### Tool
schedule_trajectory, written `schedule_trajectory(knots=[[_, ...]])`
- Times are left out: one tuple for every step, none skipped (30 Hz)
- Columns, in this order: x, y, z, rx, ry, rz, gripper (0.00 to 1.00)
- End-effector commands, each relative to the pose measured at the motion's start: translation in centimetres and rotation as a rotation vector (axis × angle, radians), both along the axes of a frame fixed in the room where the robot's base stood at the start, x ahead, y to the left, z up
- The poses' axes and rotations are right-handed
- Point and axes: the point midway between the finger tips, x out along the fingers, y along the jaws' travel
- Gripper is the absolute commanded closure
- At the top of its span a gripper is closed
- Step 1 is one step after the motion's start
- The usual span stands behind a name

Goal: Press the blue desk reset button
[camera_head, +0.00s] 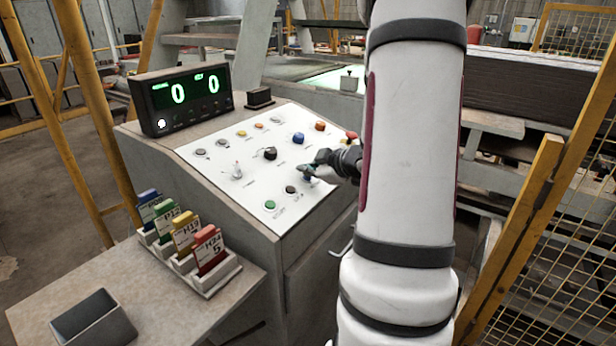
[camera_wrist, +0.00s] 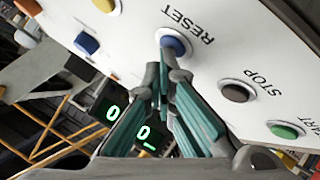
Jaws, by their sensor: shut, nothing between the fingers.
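The blue reset button (camera_wrist: 173,44) sits in a pale ring on the white sloped panel, beside the word RESET in the wrist view. In the head view my fingers partly cover it, with a bit of blue (camera_head: 308,180) showing below them. My gripper (camera_wrist: 164,72) is shut and empty, its fingertips close to the near edge of the button in the wrist view. In the head view my gripper (camera_head: 309,169) is over the right part of the panel. I cannot tell whether the fingertips touch the button.
A black stop button (camera_wrist: 237,92) and a green start button (camera_wrist: 287,130) lie nearby. Another blue button (camera_head: 298,138) sits farther up the panel. A black selector knob (camera_head: 270,153) is left of my gripper. The display (camera_head: 180,97) reads two zeros. A card rack (camera_head: 213,278) stands front left.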

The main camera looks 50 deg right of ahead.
Motion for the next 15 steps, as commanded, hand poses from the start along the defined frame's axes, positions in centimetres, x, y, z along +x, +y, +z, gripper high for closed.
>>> schedule_trajectory(knots=[[-0.1,0.0,0.2,0.000,0.001,0.001,1.00],[-0.1,0.0,0.3,0.000,0.001,0.001,1.00],[-0.2,0.0,0.4,0.000,0.001,0.001,1.00],[-0.2,0.0,0.5,0.000,0.001,0.001,1.00],[-0.2,0.0,0.7,0.000,0.001,0.001,1.00],[-0.3,0.0,0.8,0.000,0.001,0.001,1.00],[-0.3,0.0,1.0,0.000,0.001,0.001,1.00],[-0.4,0.0,1.1,0.000,0.000,0.000,1.00],[-0.4,0.0,1.2,0.000,0.000,0.000,1.00],[-0.5,0.0,1.3,0.000,0.000,0.000,1.00],[-0.5,0.0,1.4,0.000,0.000,0.000,1.00],[-0.5,0.0,1.5,0.000,0.000,0.000,1.00],[-0.5,0.0,1.5,0.000,0.000,0.000,1.00],[-0.5,0.0,1.5,0.000,0.000,0.000,1.00],[-0.5,-0.1,1.5,0.000,0.000,0.000,1.00]])
